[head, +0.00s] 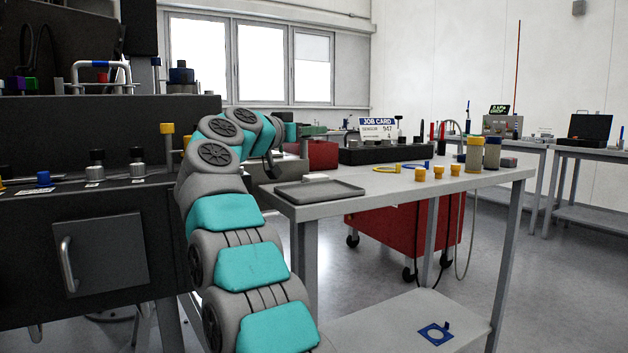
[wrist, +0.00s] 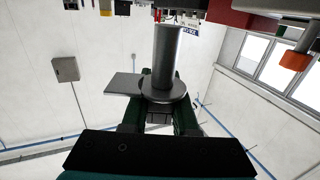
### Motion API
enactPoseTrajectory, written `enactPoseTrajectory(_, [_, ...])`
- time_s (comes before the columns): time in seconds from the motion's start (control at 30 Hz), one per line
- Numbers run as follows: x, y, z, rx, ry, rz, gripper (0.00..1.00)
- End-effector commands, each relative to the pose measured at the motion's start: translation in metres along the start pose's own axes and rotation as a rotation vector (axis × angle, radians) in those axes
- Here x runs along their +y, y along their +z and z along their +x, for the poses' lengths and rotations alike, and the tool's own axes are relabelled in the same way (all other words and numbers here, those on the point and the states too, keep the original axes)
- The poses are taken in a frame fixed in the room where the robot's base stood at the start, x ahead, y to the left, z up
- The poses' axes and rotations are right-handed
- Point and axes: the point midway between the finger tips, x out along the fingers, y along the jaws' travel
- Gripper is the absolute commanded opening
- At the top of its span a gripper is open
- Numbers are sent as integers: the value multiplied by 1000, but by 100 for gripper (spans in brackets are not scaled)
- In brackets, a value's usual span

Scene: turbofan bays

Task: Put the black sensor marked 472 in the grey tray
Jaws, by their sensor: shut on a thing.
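My gripper (head: 271,165) is above the back left of the table, near the grey tray's far left corner. In the wrist view the fingers of my gripper (wrist: 158,112) are shut on a dark grey cylindrical part (wrist: 166,55) with a round flange. A flat grey plate (wrist: 120,84) shows beside it; I cannot tell whether it is attached. No number is readable on the held part. The shallow grey tray (head: 320,191) lies empty on the table's near left corner. In the head view the held part cannot be made out behind my arm.
Two black parts with grey tops (head: 96,165) (head: 137,163) stand on the dark bench at left. A job card (head: 377,129) appears to read sensor 947. Yellow-capped parts (head: 421,174), taller cylinders (head: 475,154) and a black rack (head: 388,154) stand right of the tray.

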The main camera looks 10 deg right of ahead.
Motion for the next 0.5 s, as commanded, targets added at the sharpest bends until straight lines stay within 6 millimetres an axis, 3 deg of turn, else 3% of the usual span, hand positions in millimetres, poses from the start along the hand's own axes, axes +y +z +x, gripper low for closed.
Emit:
enactPoseTrajectory(0.03, [-1, 18, -1, 0, -1, -1, 0])
enactPoseTrajectory(0.13, [-1, 34, -1, -1, -2, -1, 0])
enactPoseTrajectory(0.37, [0, 47, 0, 0, 0, -1, 0])
enactPoseTrajectory(0.5, [-1, 64, -1, -1, -1, 0, 0])
